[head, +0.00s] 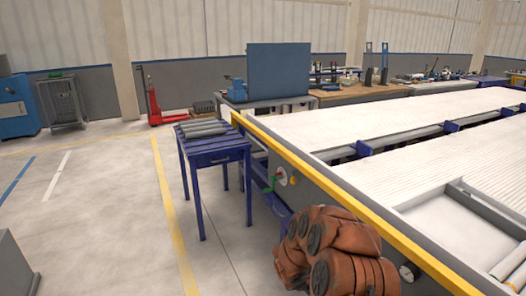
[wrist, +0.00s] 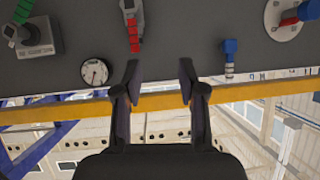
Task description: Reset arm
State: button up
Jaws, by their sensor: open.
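My arm shows folded as brown, rounded links at the bottom right of the head view, in front of the long machine table (head: 370,215). My gripper (wrist: 160,82) shows in the wrist view with its two dark fingers apart and nothing between them. The fingertips appear over the dark side panel (wrist: 190,40) and yellow rail (wrist: 160,102) of the machine. Grey pipes (head: 203,128) lie side by side on a small blue table (head: 222,155) left of the machine in the head view. The gripper's fingers cannot be made out in the head view.
The panel carries a gauge (wrist: 94,72), a green-handled fitting (wrist: 40,38) and a blue fitting (wrist: 230,52). A red pallet jack (head: 153,100) and workbenches (head: 360,92) stand at the back.

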jog(key=w+a+r+n+t+y+p, duration=0.1)
jog(key=w+a+r+n+t+y, duration=0.15)
jog(key=a+r+y, duration=0.45)
jog(key=w+a+r+n+t+y+p, duration=0.1)
jog(key=w+a+r+y, duration=0.15)
jog(key=a+r, duration=0.45)
jog(key=s+a+r+n+g+y+p, duration=0.1)
jog(key=s+a+r+n+y, duration=0.1)
jog(key=s+a+r, duration=0.3)
jog(key=s+a+r+n+y, duration=0.2)
jog(key=a+r+n+y, duration=0.1)
jog(key=a, duration=0.3)
jog(key=s+r+n+g+p, duration=0.1)
jog(key=s+r+n+g, duration=0.15)
jog(key=s, duration=0.65)
jog(key=s+r+n+g+p, duration=0.1)
jog(key=s+r+g, duration=0.15)
jog(key=s, duration=0.75)
jog(key=s+d+r+g+h, duration=0.1)
jog(key=s+d, duration=0.3)
jog(key=s, duration=0.4)
jog(key=s+d+r+g+h+p, duration=0.1)
jog(key=s+d, duration=0.3)
jog(key=s, duration=0.4)
jog(key=s+d+r+n+g+h, duration=0.1)
jog(key=s+d+g, duration=0.2)
jog(key=s, duration=0.5)
jog(key=shift+d, duration=0.45)
